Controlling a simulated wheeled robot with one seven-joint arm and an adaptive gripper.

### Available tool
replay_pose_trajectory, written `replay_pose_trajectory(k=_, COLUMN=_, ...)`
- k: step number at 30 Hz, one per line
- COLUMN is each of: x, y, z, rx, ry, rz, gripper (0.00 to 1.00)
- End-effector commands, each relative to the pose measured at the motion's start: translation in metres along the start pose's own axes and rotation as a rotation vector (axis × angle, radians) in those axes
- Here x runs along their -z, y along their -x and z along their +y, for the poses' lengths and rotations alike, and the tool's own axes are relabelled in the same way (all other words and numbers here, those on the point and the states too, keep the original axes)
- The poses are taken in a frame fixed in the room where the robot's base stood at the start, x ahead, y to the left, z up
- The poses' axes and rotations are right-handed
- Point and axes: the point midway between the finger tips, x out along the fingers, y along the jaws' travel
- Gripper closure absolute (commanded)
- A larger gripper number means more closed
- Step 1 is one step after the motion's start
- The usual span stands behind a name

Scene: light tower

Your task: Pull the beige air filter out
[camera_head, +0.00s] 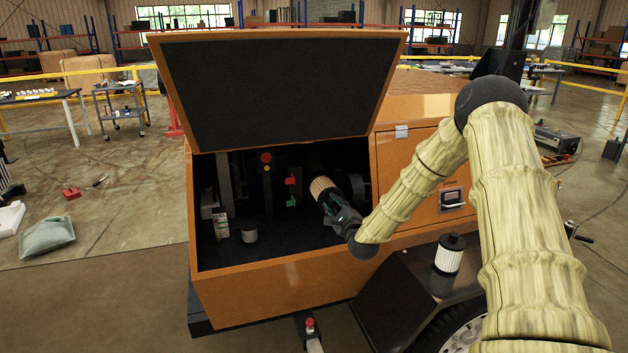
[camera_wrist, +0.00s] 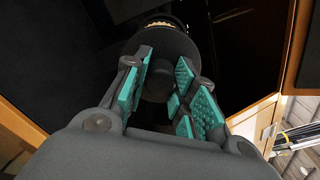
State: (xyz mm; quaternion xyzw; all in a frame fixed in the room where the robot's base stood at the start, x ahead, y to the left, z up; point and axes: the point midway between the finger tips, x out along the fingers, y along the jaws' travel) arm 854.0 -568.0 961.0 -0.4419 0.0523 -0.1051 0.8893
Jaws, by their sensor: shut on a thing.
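The beige air filter (camera_head: 322,187) is a pleated cylinder inside the open orange compartment of the light tower (camera_head: 290,290). My gripper (camera_head: 334,205) reaches into the compartment from the right and is shut on the filter's near end. In the wrist view, the teal-padded fingers of my gripper (camera_wrist: 165,92) stand on both sides of a dark knob on the filter's dark end cap (camera_wrist: 178,58). A thin beige strip of the filter (camera_wrist: 160,23) shows beyond the cap. The far end of the filter is hidden, so I cannot tell whether it is still seated.
The raised lid (camera_head: 280,85) hangs above the compartment. A white filter with a black top (camera_head: 449,254) stands on the fender at right. A small can (camera_head: 249,232) and a box (camera_head: 220,224) stand on the compartment floor. Red and green parts sit left of the beige filter.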

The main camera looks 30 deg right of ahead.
Motion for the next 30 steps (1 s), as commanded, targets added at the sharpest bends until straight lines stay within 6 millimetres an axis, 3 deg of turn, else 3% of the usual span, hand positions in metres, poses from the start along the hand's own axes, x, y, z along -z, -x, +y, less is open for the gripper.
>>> replay_pose_trajectory(k=18, x=-0.001, y=0.018, z=-0.001, rx=0.001, ry=-0.001, rz=0.000, gripper=1.00)
replay_pose_trajectory(k=30, x=-0.001, y=0.020, z=-0.001, rx=0.001, ry=0.000, rz=0.000, gripper=1.00)
